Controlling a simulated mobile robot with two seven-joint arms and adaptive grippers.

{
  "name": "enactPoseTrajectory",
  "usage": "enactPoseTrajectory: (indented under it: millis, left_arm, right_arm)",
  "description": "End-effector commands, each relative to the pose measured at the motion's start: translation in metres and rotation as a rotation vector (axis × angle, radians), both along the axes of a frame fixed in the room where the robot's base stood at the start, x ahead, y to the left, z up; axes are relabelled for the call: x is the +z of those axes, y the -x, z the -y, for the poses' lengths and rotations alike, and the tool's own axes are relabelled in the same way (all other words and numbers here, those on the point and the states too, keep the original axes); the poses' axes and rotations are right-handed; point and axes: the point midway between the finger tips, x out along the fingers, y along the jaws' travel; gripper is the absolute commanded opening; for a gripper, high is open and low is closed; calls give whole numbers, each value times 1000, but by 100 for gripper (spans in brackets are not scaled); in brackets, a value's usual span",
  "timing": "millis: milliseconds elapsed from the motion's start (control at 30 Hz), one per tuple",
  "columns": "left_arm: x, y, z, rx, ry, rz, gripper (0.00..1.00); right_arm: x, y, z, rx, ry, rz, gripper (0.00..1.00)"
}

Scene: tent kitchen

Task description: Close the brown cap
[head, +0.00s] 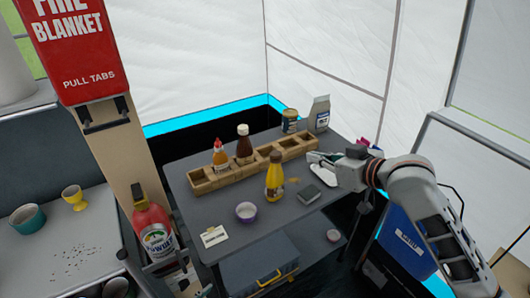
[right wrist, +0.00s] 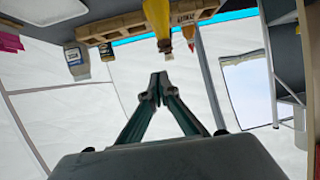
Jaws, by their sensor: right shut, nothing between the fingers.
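A yellow squeeze bottle (head: 274,181) stands upright on the dark table, in front of the wooden rack. Its small brown cap (head: 276,158) is on top; I cannot tell how far it is closed. In the right wrist view, which is upside down, the yellow bottle (right wrist: 157,14) hangs from the top with its cap (right wrist: 165,46) beyond my fingertips. My right gripper (head: 339,168) is right of the bottle, apart from it, above the table's right side. It is shut and empty; its fingertips (right wrist: 160,77) meet in the wrist view. My left gripper is not in view.
The wooden rack (head: 203,186) holds a red-tipped bottle (head: 220,160) and a dark brown bottle (head: 244,147).

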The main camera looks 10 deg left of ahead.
Motion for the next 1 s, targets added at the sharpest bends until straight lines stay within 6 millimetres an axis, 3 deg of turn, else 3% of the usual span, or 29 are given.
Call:
enactPoseTrajectory:
  millis: [100, 333, 900, 1000]
  left_arm:
    - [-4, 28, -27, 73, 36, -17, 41]
    - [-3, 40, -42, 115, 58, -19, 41]
    - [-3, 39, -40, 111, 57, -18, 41]
    - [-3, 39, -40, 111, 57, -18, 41]
  right_arm:
    - [22, -4, -3, 26, 20, 9, 0]
    - [30, -8, -8, 41, 29, 8, 0]
    - [-11, -73, -70, 41, 27, 7, 0]
    - [-29, -69, -65, 39, 29, 6, 0]
